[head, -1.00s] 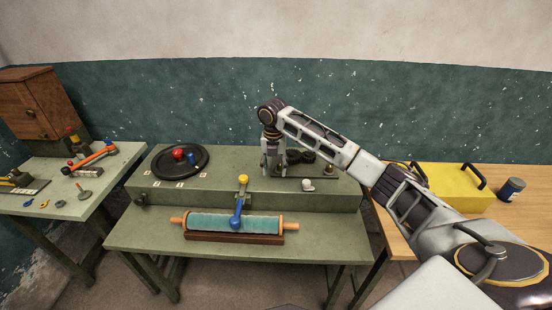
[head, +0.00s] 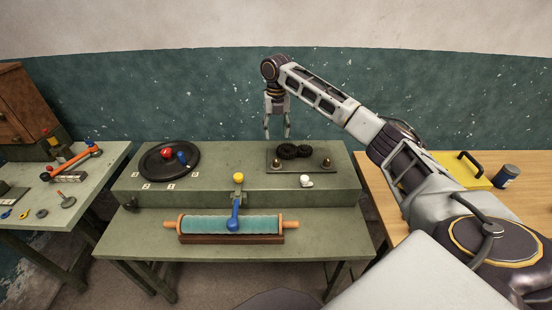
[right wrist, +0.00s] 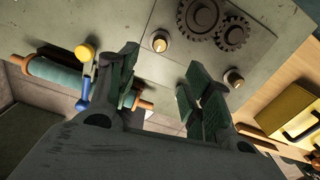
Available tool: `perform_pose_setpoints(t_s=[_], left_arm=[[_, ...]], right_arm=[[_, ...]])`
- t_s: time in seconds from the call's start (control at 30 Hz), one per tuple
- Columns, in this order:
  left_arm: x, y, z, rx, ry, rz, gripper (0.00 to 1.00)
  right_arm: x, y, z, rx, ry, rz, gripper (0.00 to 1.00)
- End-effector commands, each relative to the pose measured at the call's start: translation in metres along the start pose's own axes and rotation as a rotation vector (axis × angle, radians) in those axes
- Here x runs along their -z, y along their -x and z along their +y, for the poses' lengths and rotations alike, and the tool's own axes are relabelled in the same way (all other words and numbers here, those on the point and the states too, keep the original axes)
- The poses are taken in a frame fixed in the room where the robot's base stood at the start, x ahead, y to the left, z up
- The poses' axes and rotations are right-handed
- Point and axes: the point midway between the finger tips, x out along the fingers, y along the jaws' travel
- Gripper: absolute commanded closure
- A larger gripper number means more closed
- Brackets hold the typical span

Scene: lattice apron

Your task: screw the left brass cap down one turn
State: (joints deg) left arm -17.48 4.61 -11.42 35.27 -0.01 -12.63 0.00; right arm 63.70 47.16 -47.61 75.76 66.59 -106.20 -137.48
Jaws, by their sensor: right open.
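The left brass cap (head: 277,163) stands at the left end of a dark plate (head: 300,168) on the green bench's raised shelf. It also shows in the right wrist view (right wrist: 160,42). The right brass cap (head: 327,163) stands at the plate's right end, and in the right wrist view it is near the right finger (right wrist: 233,77). My right gripper (head: 277,136) hangs fingers down above the left cap, apart from it. It is open and empty; its spread fingers also show in the right wrist view (right wrist: 160,72). My left gripper is not in view.
A white knob (head: 306,181) sits just in front of the plate. A teal roller (head: 205,223) with a blue-and-yellow lever is at the front. A black round tray (head: 150,165) is left; a yellow case (head: 470,178) is right.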

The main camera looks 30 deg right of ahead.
Motion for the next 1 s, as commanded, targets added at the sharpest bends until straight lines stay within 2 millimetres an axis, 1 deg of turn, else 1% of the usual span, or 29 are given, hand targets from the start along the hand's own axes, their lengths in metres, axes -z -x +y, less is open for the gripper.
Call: perform_pose_setpoints(t_s=[0.17, 0.37, 1.0], left_arm=[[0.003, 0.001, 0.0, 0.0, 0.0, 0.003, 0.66], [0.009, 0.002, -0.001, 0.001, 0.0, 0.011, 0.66], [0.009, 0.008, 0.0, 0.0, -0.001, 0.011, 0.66]], right_arm=[[0.0, -0.009, 0.0, 0.001, 0.0, 0.001, 0.5], [0.001, -0.029, 0.0, 0.001, 0.0, 0.002, 0.5], [0.001, -0.113, 0.0, 0.002, -0.001, 0.002, 0.5]])
